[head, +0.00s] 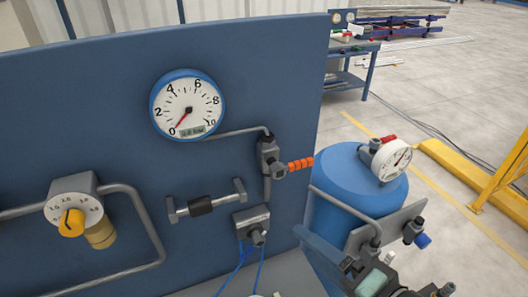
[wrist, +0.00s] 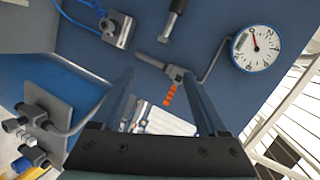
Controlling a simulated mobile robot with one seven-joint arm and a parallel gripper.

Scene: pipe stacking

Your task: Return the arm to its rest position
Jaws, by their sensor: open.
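My gripper (wrist: 158,74) shows in the wrist view with its two dark blue fingers spread apart and nothing held between them. The orange valve handle (wrist: 169,95) appears in the gap between the fingers, beyond them; I cannot tell the exact distance. In the head view the same orange handle (head: 300,164) sticks out to the right from the grey valve on the blue panel (head: 120,120).
The panel carries a large gauge (head: 187,105), a dial with a yellow knob (head: 73,222), a short horizontal bar fitting (head: 203,206) and a small box with blue cables (head: 252,222). A blue tank (head: 350,180) with a white gauge (head: 391,159) stands at right.

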